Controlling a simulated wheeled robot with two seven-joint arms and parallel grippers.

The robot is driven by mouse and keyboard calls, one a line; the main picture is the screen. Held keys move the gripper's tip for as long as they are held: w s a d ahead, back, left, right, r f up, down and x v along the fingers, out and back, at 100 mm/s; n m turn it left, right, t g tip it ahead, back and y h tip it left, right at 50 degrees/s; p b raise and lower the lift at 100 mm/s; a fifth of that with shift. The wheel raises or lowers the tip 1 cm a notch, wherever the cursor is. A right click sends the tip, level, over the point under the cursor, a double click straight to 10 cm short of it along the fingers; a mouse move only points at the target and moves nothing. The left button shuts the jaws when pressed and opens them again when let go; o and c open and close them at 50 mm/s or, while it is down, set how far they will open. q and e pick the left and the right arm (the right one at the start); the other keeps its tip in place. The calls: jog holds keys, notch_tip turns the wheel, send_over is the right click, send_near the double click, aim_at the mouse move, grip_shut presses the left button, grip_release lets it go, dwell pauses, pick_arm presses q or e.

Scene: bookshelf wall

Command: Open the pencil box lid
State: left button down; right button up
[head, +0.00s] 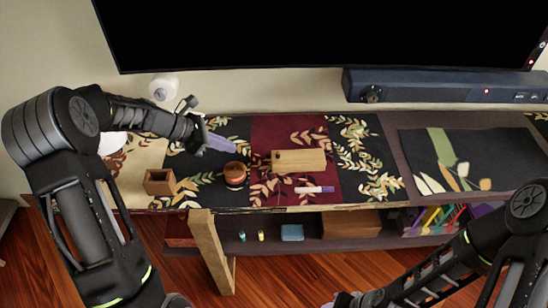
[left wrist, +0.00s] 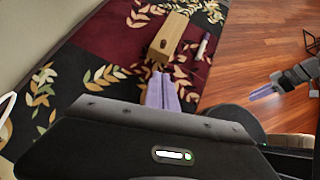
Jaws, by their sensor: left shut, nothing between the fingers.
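The pencil box (head: 298,161) is a long light-wood box lying on the dark red part of the patterned runner. In the left wrist view the box (left wrist: 172,34) lies beyond my fingertips, with a dark oval mark on its near end; its lid looks closed. My left gripper (head: 232,147) is shut and empty, to the left of the box and apart from it; its purple fingers also show in the left wrist view (left wrist: 162,82). My right gripper (left wrist: 256,94) is off the shelf over the floor, away from the box; its finger gap is unclear.
A purple-and-white marker (head: 314,190) lies in front of the box. A round brown jar (head: 235,174) and an open wooden cup (head: 159,182) stand near my left gripper. The soundbar (head: 450,86) and television (head: 320,30) are behind. A dark mat (head: 480,150) lies right.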

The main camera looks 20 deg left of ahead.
aim_at(276, 156)
pick_arm(q)
jog(key=shift+f, duration=0.1)
jog(key=shift+d, duration=0.1)
jog(key=p+x, duration=0.1)
jog(key=x, duration=0.9)
jog(key=shift+f, duration=0.1)
jog(key=shift+w+d+p, duration=0.45)
jog(key=shift+w+d, duration=0.35)
jog(key=shift+d, duration=0.25)
jog(key=shift+w+d, duration=0.4)
jog(key=shift+d, duration=0.15)
jog(key=shift+d, duration=0.1)
